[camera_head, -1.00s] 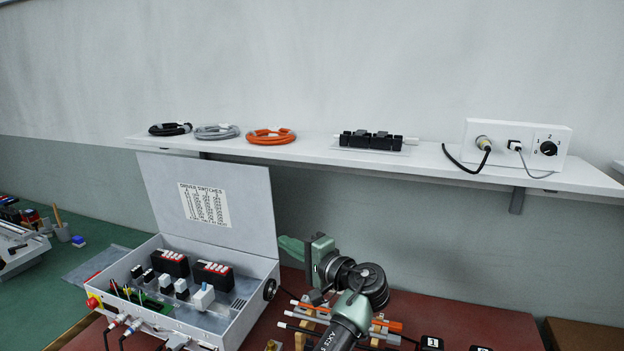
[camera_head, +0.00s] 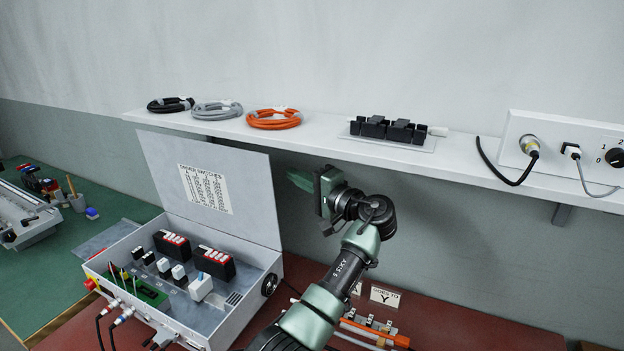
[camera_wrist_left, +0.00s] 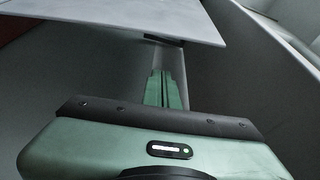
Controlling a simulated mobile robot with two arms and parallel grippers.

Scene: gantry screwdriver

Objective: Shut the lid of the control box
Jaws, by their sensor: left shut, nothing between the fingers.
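The control box (camera_head: 236,318) is an open grey metal case on the red bench, with switches and black modules inside. Its lid (camera_head: 240,185) stands up at the back, tilted slightly backward, with a printed label on its inner face. My right gripper is not in view.
A white shelf (camera_head: 460,162) runs along the wall just above the gripper, holding coiled cables (camera_head: 273,118), a black connector block (camera_head: 388,130) and a white socket panel (camera_head: 560,150). Orange-handled tools (camera_head: 375,335) lie on the red bench below my arm.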

